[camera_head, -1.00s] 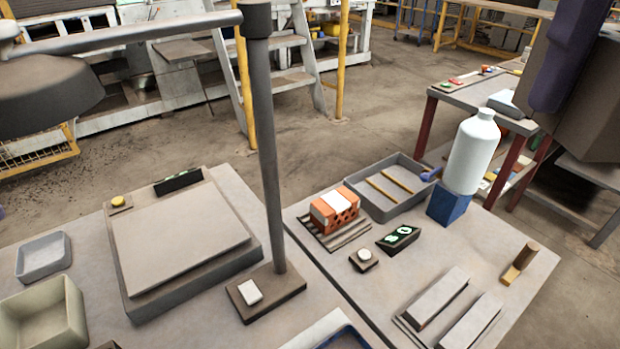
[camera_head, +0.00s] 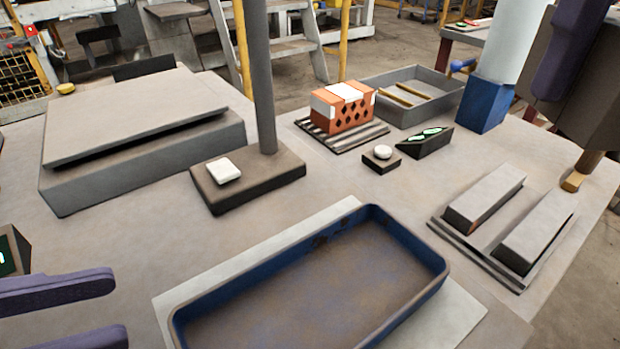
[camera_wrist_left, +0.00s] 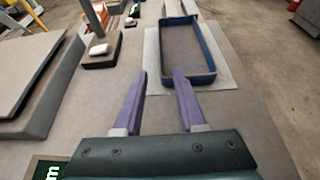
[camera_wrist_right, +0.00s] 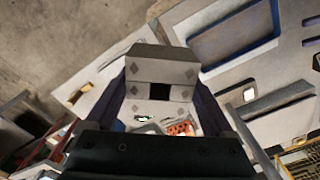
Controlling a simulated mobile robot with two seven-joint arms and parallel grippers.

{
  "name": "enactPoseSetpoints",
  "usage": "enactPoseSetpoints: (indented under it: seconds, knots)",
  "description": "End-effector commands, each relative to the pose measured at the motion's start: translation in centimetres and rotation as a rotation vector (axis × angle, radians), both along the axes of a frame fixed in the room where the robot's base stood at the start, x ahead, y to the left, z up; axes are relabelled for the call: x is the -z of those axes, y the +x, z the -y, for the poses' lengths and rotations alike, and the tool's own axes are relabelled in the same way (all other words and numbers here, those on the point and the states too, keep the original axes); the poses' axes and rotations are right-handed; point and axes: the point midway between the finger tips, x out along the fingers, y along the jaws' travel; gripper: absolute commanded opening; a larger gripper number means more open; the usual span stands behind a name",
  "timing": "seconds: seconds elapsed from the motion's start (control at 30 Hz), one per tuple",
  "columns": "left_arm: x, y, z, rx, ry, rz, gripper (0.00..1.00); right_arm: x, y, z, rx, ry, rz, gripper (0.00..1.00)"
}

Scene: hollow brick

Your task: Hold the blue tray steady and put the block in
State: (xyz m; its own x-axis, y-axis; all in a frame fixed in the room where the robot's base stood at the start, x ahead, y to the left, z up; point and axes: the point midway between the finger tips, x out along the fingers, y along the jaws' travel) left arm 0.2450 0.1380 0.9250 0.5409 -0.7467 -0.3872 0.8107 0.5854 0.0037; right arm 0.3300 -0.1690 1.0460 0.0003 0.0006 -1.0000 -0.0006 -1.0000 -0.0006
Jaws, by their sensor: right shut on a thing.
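The blue tray (camera_head: 320,295) lies on a pale mat (camera_head: 205,290) at the front middle of the bench. It is empty, and it also shows in the left wrist view (camera_wrist_left: 185,48). My left gripper (camera_head: 105,310) is open and empty left of the tray; in the left wrist view its fingers (camera_wrist_left: 160,75) are apart, with nothing between them. My right gripper (camera_wrist_right: 160,75) is shut on a grey hollow block (camera_wrist_right: 163,65) with a square opening and diamond marks. In the head view the block (camera_head: 590,105) is held high at the upper right, away from the tray, dark and partly cut off.
A lamp post on a dark base (camera_head: 250,180) stands behind the tray. A raised grey platform (camera_head: 130,120) is at the left. An orange brick (camera_head: 343,105), a grey bin (camera_head: 410,95), a blue bottle stand (camera_head: 487,103) and two grey bars (camera_head: 510,215) lie behind and right.

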Motion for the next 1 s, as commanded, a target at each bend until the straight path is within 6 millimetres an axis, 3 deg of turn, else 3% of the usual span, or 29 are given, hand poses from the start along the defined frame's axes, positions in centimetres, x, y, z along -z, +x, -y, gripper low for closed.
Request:
enactPoseSetpoints:
  seconds: [0.27, 0.7, 1.0]
  knots:
    - [0.5, 1.6, 2.1, -0.002, -0.005, 0.005, 0.40, -1.3, 0.0, 0.0, 0.000, 0.001, 0.001, 0.10]
    - [3.6, 5.7, 7.7, -0.006, -0.008, 0.001, 0.40, -2.4, 0.0, 0.0, 0.000, 0.001, 0.001, 0.10]
    - [4.3, 6.4, 8.8, -0.002, -0.004, -0.001, 0.40, -2.4, 0.0, 0.0, 0.000, 0.001, 0.001, 0.10]
